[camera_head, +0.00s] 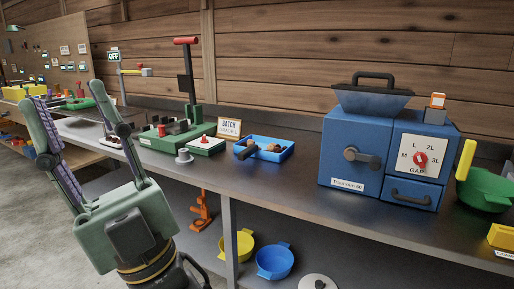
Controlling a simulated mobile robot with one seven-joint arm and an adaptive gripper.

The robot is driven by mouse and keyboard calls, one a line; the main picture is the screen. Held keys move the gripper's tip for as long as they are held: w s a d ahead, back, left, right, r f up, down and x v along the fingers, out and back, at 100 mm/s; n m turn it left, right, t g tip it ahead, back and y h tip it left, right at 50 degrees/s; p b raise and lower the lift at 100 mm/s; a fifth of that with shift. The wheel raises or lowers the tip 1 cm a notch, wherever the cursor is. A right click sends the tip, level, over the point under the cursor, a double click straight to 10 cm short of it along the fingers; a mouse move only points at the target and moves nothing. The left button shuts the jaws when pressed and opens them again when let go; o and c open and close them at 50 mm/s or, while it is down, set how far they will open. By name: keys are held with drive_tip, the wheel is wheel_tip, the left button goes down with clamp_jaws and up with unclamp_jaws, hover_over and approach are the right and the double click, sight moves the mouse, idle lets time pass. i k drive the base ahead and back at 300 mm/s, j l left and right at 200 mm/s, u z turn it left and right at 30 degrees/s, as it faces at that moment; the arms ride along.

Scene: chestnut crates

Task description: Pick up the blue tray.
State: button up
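The blue tray (265,157) sits on the long grey bench near the middle of the view. It is a shallow tray with a few brown lumps inside, and a dark block shape overlaps its left front side. My gripper (76,113) is raised at the left, in front of the bench. Its two green fingers with purple inner pads stand apart, with nothing between them. It is well to the left of the tray and not touching it.
A green press-like device (178,140) and a small white-topped box (205,146) stand left of the tray. A sign (229,127) stands behind it. A large blue machine (357,150) and green bowl (484,188) are to the right. Bowls (275,262) sit on the shelf below.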

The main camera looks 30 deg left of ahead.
sight(275, 150)
drive_tip(key=j+z, duration=0.15)
drive_tip(key=j, duration=1.1)
drive_tip(key=i, duration=0.05)
